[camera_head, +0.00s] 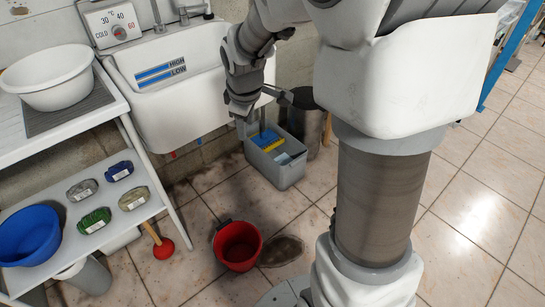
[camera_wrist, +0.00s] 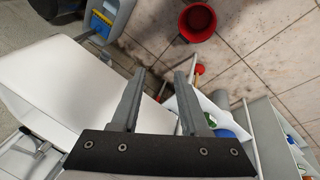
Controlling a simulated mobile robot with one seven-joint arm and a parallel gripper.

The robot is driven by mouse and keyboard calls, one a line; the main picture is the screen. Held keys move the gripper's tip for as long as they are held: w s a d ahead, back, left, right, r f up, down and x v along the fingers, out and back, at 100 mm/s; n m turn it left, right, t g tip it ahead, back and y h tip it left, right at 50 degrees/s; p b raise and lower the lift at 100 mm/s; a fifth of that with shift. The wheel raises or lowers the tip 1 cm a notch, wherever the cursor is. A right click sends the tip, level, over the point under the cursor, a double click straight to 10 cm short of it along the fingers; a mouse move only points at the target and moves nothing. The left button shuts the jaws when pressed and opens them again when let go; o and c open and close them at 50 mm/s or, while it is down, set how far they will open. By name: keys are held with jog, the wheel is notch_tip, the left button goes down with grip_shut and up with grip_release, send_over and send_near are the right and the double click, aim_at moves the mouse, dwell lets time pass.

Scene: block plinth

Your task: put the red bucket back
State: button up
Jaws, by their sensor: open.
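The red bucket (camera_head: 238,245) stands upright on the tiled floor in front of the sink, and its inside looks empty. It also shows at the top of the wrist view (camera_wrist: 198,22). My gripper (camera_wrist: 160,75) is open with nothing between its fingers. In the head view my wrist is beside the front right of the white sink, well above the floor and apart from the bucket. The fingers are hard to make out there.
A grey crate (camera_head: 279,174) with blue and yellow items stands behind the bucket. A red plunger (camera_head: 163,249) is left of it. The white sink (camera_head: 185,110) is close to my wrist. A shelf at left holds brushes and a blue basin (camera_head: 29,236).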

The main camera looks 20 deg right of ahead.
jog(key=s+a+r+m+t, duration=0.1)
jog(key=s+r+m, duration=0.3)
jog(key=s, duration=0.7)
jog(key=s+a+r+m, duration=0.1)
jog(key=s+r+m, duration=0.4)
jog(key=s, duration=0.6)
jog(key=shift+a+r+m+t+y, duration=0.3)
jog(key=shift+r+t+y, duration=0.1)
jog(key=shift+r, duration=0.4)
jog(key=shift+r, duration=0.1)
notch_tip(320, 180, up, 23)
jog(key=p, duration=2.3)
jog(key=shift+r, duration=0.1)
